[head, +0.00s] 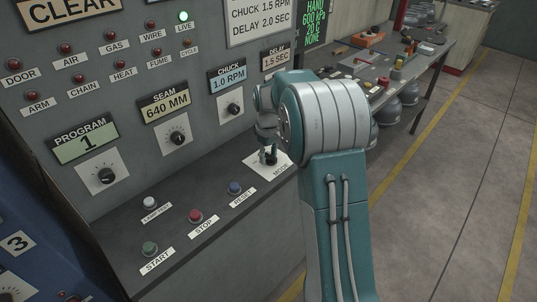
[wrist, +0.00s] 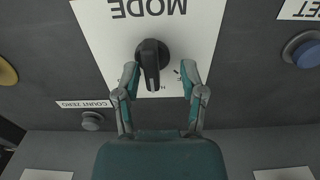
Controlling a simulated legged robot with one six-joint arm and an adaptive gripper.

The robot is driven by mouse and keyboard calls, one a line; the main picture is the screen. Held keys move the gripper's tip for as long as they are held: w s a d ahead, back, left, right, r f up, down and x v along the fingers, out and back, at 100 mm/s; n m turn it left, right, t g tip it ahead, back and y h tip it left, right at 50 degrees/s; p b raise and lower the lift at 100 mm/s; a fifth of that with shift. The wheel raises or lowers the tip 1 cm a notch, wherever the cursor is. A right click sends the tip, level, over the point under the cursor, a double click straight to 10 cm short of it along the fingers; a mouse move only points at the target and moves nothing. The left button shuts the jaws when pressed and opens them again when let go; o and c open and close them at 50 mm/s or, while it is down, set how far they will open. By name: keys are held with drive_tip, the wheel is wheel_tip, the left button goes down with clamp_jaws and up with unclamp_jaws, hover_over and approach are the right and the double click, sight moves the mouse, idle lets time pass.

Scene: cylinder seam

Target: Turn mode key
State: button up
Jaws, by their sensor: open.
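The mode key (wrist: 152,62) is a dark knob with a long grip bar on a white plate (wrist: 198,27) labelled MODE, upside down in the wrist view. Its bar points down in that view, towards small marks partly hidden by my fingers. My gripper (wrist: 158,78) is open, with one fingertip on each side of the key. The left fingertip is closer to the key than the right one; I see no clear contact. In the head view my gripper (head: 268,155) is over the MODE plate (head: 283,168) and hides most of the key.
Start (head: 150,248), stop (head: 196,215) and reset (head: 235,188) buttons line the sloped console left of the plate. A count zero button (wrist: 92,121) is near my left finger. The upright panel has knobs for program (head: 106,176), seam (head: 177,138) and chuck (head: 233,108).

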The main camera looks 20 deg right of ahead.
drive_tip(key=c, duration=0.5)
drive_tip(key=shift+d, duration=0.25)
clamp_jaws()
drive_tip(key=shift+d, duration=0.3)
drive_tip(key=shift+f, duration=0.1)
drive_tip(key=shift+a, duration=0.2)
drive_tip(key=shift+s+m, duration=0.1)
drive_tip(key=shift+m, duration=0.2)
drive_tip(key=m, duration=0.3)
drive_tip(key=shift+m, duration=0.3)
drive_tip(key=shift+f+m, duration=0.1)
drive_tip(key=shift+m, duration=2.2)
